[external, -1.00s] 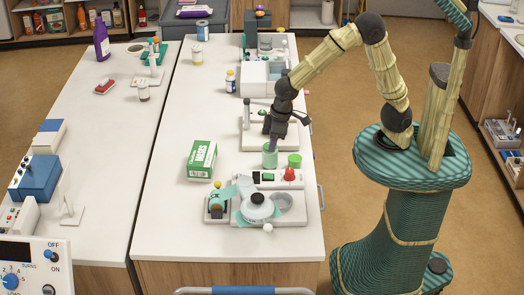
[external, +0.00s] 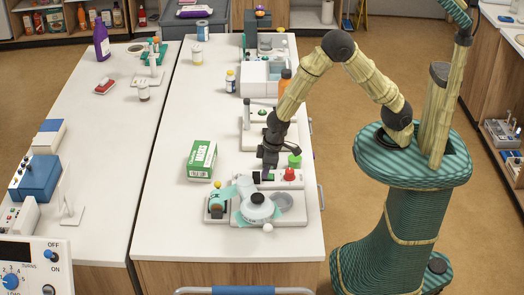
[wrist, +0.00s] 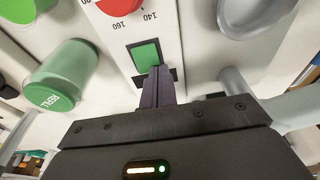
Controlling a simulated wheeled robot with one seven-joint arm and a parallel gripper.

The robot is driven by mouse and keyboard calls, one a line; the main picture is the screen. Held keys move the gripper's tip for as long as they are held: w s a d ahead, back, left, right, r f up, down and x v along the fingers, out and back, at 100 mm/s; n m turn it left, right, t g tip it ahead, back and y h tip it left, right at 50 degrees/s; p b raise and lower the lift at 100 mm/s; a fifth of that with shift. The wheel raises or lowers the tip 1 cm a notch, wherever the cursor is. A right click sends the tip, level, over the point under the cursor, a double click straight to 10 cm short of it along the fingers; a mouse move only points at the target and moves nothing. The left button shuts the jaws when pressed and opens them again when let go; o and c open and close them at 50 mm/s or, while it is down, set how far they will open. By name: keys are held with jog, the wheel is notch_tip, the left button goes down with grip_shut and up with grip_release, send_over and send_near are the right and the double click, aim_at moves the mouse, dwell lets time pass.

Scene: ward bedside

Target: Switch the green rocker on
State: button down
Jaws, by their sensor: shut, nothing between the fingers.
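The green rocker (wrist: 147,54) sits in a dark frame on a white panel (wrist: 119,40) in the wrist view. It also shows at the panel in the external view (external: 268,178), partly behind my gripper. My gripper (wrist: 160,72) is shut and empty, pointing down. Its fingertips overlap the rocker's lower right end in the wrist view. I cannot tell whether they touch it or which way the rocker is tilted. In the external view my gripper (external: 265,172) is right above the panel.
A red knob (external: 289,174) is on the same panel, right of the rocker. A green translucent container (wrist: 65,78) and a green cap (external: 294,160) stand close by. A green-white masks box (external: 201,160) is left.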

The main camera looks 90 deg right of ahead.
aim_at(271, 178)
jog(key=shift+w+p, duration=0.1)
jog(key=shift+p, duration=0.3)
jog(key=shift+f+g, duration=0.25)
jog(key=shift+g, duration=0.05)
jog(key=shift+s+r, duration=0.2)
jog(key=shift+s, duration=0.6)
jog(key=r+p, duration=0.3)
jog(key=r, duration=0.1)
jog(key=shift+s+r+p, duration=0.1)
jog(key=shift+s+p, duration=0.2)
jog(key=shift+p, duration=0.05)
notch_tip(271, 178, up, 10)
jog(key=s+b, duration=0.1)
jog(key=s, duration=0.1)
jog(key=shift+f, duration=0.25)
